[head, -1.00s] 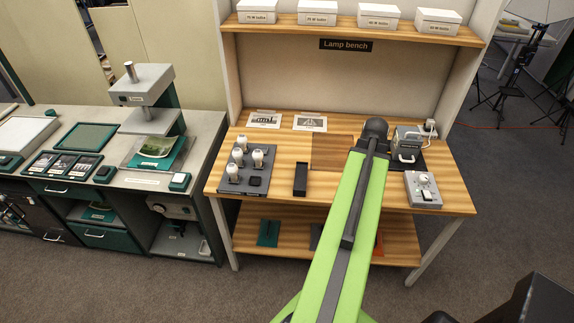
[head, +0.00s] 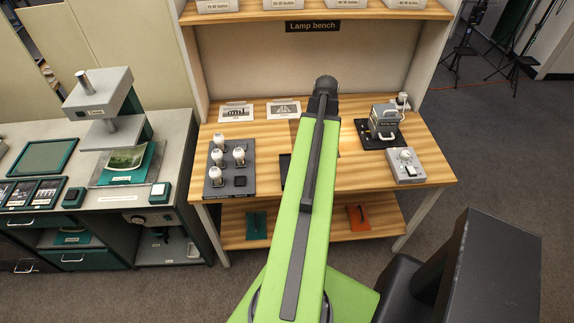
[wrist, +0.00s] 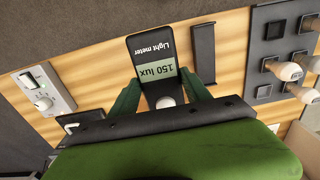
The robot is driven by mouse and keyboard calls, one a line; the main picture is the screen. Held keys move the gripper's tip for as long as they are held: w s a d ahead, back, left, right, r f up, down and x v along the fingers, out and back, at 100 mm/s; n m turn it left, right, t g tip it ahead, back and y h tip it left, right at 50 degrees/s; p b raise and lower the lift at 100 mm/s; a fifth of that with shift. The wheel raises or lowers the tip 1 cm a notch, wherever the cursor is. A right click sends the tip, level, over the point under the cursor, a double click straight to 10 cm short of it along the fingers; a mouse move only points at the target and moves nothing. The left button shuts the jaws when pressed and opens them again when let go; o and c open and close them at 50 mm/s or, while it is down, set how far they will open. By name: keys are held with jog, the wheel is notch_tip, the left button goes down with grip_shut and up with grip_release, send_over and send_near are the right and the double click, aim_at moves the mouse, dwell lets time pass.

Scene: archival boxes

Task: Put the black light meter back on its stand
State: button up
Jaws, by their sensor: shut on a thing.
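The black light meter (wrist: 148,48) is in the wrist view, upside down there, with a screen reading "150 lux" and a pale round dome. My gripper (wrist: 165,93) has its two green fingers on either side of the meter and is shut on it. The meter appears above the wooden bench top. A narrow black holder (wrist: 203,55), which looks like the stand, lies on the bench just right of the meter, apart from it and empty. In the head view the holder (head: 284,165) is mostly hidden by my arm, and the meter is hidden.
A grey tray of bulbs (head: 214,188) stands left of the holder. A metal lamp unit (head: 384,120) and a grey knob box (head: 405,165) stand at the bench's right. Two photo cards (head: 236,112) lie at the back. An upper shelf (head: 310,14) overhangs the bench's rear.

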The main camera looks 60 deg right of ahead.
jog(key=b, duration=0.7)
send_over(286, 170)
jog(key=f, duration=0.7)
jog(key=shift+s+d+f, duration=0.15)
jog(key=shift+s+f, duration=0.05)
jog(key=shift+w, duration=0.15)
notch_tip(286, 170, down, 4)
jog(key=b, duration=0.4)
jog(key=shift+f+b, duration=0.2)
jog(key=shift+b, duration=0.1)
jog(key=shift+r, duration=0.25)
jog(key=shift+f, duration=0.2)
jog(key=o, duration=1.7)
jog(key=shift+r, duration=0.1)
